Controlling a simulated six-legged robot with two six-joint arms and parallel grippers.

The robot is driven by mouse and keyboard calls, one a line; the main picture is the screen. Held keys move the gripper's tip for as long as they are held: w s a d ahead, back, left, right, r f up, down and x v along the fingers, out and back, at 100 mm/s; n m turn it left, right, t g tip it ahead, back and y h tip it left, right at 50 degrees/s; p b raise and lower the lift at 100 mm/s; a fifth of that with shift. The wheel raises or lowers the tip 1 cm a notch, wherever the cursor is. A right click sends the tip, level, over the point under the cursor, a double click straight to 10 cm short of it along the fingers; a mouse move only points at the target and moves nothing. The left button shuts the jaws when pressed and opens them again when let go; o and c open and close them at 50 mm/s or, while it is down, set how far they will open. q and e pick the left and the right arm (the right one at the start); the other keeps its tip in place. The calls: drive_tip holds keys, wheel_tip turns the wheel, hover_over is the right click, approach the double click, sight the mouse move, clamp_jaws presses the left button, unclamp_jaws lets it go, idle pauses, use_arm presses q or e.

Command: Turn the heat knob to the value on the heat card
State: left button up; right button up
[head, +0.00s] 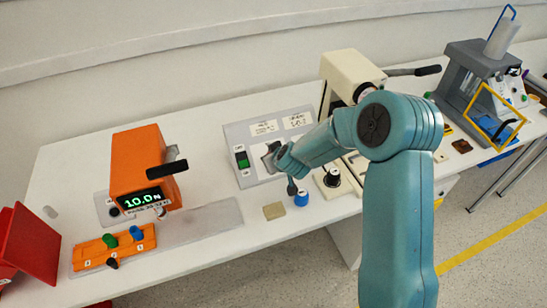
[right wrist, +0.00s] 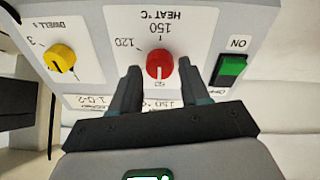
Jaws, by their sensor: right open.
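In the right wrist view, which shows the panel upside down, a red knob (right wrist: 160,66) sits on the plate marked HEAT °C (right wrist: 185,30). The numbers 150 and 120 show on it; I cannot tell for sure where the knob points. My right gripper (right wrist: 177,70) is open, its fingers on either side of the red knob, which is closer to the left-hand finger. Contact is not visible. A card reading 150 ° (right wrist: 165,105) shows partly behind the gripper. In the head view my right gripper (head: 272,156) is at the grey panel (head: 232,133) and hides the knob.
A yellow DWELL knob (right wrist: 60,57) and a green ON switch (right wrist: 231,68) flank the heat knob. An orange device (head: 140,160) stands left, a cream press (head: 347,72) right. A blue-based knob (head: 301,198) stands on the table in front.

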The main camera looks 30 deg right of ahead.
drive_tip(key=shift+w+d+f, duration=0.1)
drive_tip(key=shift+w+f, duration=0.3)
drive_tip(key=shift+w, duration=0.05)
drive_tip(key=c, duration=0.8)
drive_tip(key=shift+o, duration=0.2)
